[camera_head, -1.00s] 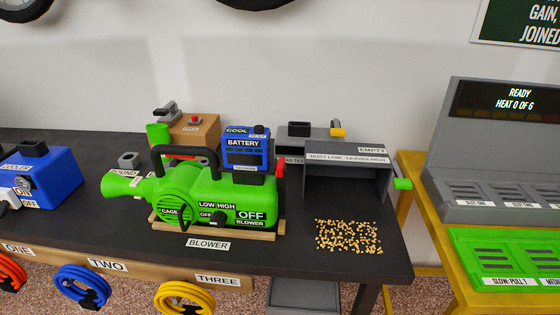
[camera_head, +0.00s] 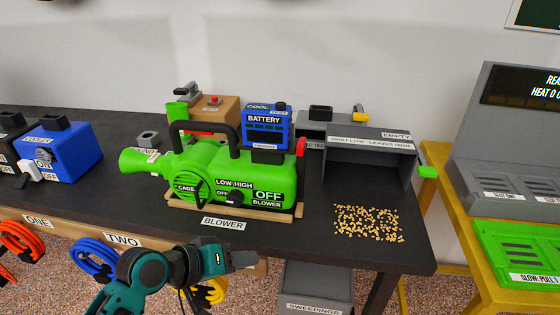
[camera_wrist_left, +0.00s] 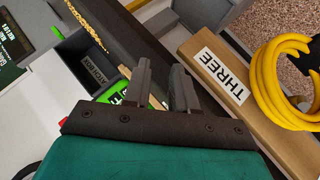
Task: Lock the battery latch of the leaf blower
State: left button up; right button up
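The green leaf blower (camera_head: 222,163) sits on a wooden base on the dark bench, in the middle of the head view. The blue battery (camera_head: 266,124) stands upright above its right end, over a dark block. A red lever (camera_head: 301,146), which looks like the battery latch, stands up at the blower's right end. My left gripper (camera_head: 250,260) is in front of the bench edge, below and apart from the blower. In the left wrist view its fingers (camera_wrist_left: 160,85) are apart with nothing between them. Latch and battery cannot be made out there. My right gripper is not in view.
A grey bin (camera_head: 370,150) and scattered yellow pellets (camera_head: 367,223) lie right of the blower. A blue cooler (camera_head: 62,150) stands at the left. Coloured hose coils hang along the bench front; the yellow one (camera_wrist_left: 283,75) is near my left gripper. A yellow-framed stand (camera_head: 450,210) is at the right.

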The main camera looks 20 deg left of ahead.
pick_arm(q)
jog(key=r, duration=0.1)
jog(key=r+h, duration=0.1)
jog(key=r, duration=0.1)
jog(key=r+n+h, duration=0.1)
jog(key=r, duration=0.1)
jog(key=shift+w+a, duration=0.15)
jog(key=shift+w, duration=0.25)
jog(key=c, duration=0.3)
jog(key=w+a+r+n+t+h, duration=0.1)
jog(key=a+r+n+t, duration=0.1)
jog(key=r, duration=0.2)
jog(key=w+a+r+n+t, duration=0.1)
jog(key=a+r+n, duration=0.1)
jog(key=r, duration=0.1)
jog(key=w+a+r+n+t+h, duration=0.1)
jog(key=w+a+r+t, duration=0.1)
jog(key=r, duration=0.2)
jog(key=shift+a+r+n+t+h, duration=0.3)
jog(key=shift+a+n, duration=0.05)
jog(key=shift+n, duration=0.05)
grip_shut()
